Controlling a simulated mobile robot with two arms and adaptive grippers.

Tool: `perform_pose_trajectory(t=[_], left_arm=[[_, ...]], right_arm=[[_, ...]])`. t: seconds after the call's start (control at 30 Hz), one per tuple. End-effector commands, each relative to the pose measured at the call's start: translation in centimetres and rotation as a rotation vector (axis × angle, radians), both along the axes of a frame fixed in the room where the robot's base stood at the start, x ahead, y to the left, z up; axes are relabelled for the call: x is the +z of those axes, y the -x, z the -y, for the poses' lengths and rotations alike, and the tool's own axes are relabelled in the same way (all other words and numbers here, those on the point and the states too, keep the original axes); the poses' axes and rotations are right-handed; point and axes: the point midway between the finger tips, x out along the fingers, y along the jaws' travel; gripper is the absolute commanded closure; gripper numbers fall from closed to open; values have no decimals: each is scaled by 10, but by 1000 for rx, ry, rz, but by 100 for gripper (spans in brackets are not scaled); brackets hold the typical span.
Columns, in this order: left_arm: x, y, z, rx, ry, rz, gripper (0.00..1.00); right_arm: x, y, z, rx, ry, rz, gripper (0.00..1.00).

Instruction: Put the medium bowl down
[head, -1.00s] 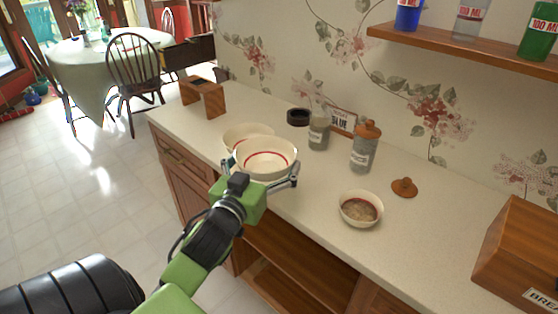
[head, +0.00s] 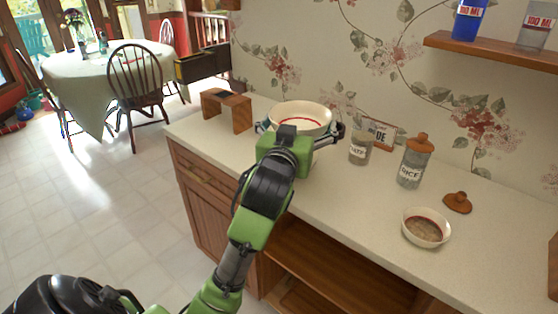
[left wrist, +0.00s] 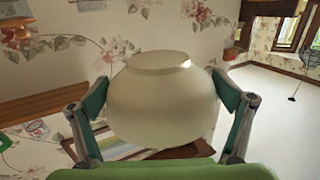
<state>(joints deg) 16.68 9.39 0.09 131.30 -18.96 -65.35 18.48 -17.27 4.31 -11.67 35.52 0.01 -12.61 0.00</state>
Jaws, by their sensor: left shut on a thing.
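My left gripper (head: 300,130) is shut on the medium bowl (head: 301,113), a cream bowl with a red ring inside. The fingers grip it at opposite sides, and it looks upright above the back left part of the counter (head: 330,207). The left wrist view shows the bowl's plain outside (left wrist: 163,105) between the two fingers (left wrist: 160,115). My arm and the bowl cover part of the counter beneath, so the gap below the bowl cannot be judged. My right gripper is not in view.
A wooden stand (head: 227,110) is left of the bowl. Glass jars (head: 360,148) (head: 413,163), a sign (head: 379,133), a loose lid (head: 457,202) and a small filled bowl (head: 426,228) are to the right. The front middle counter is clear. A shelf (head: 490,52) hangs above.

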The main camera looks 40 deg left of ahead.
Motion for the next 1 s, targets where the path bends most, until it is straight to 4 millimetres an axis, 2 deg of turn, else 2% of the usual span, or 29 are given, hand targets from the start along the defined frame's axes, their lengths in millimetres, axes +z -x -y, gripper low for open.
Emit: perform_pose_trajectory(t=[0.1, 0.37, 0.5, 0.63, 0.87, 1.0], left_arm=[[-9, -15, -15, 4, -5, -4, 34], [-37, -63, -60, 5, -3, -3, 34], [-66, -80, -74, 2, -2, -4, 34], [-82, -91, -84, 2, -2, -2, 34], [-99, -100, -93, 1, -2, -1, 34], [-120, -99, -91, 0, 1, -2, 34]], right_arm=[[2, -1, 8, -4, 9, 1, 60], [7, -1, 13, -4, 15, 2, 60], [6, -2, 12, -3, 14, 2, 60], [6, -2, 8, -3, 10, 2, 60], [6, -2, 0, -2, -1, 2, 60], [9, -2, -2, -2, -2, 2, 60]])
